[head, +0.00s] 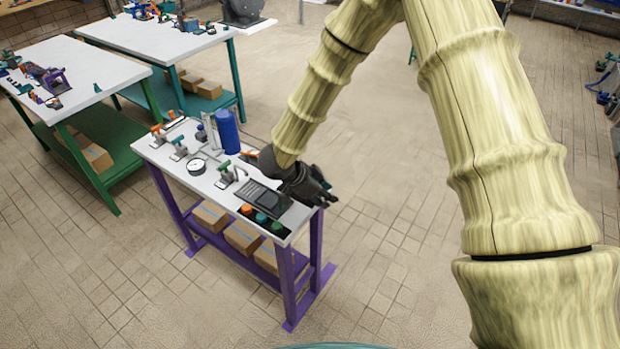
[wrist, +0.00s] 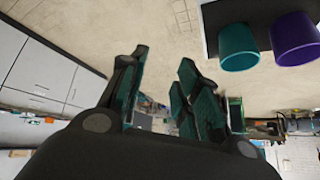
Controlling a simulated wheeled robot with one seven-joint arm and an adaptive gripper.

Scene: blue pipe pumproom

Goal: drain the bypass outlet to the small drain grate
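My gripper (head: 318,188) hangs over the right end of the small white-topped bench (head: 150,152). Its fingers (wrist: 162,85) stand apart in the wrist view, with nothing between them. A dark slatted grate-like panel (head: 250,193) lies on the bench, just left of my gripper, with a dark flat piece on it. Several small valves stand on the bench: one with an orange handle (head: 157,130) and teal-handled ones (head: 178,145) and (head: 225,168). I cannot tell which fitting is the bypass outlet. The arm hides part of the bench behind the gripper.
A blue cylinder (head: 228,131) and a round gauge (head: 197,167) stand on the bench. Orange (head: 247,209), teal (head: 261,217) and green (head: 277,227) round pieces line its front edge. Boxes (head: 243,236) sit below.

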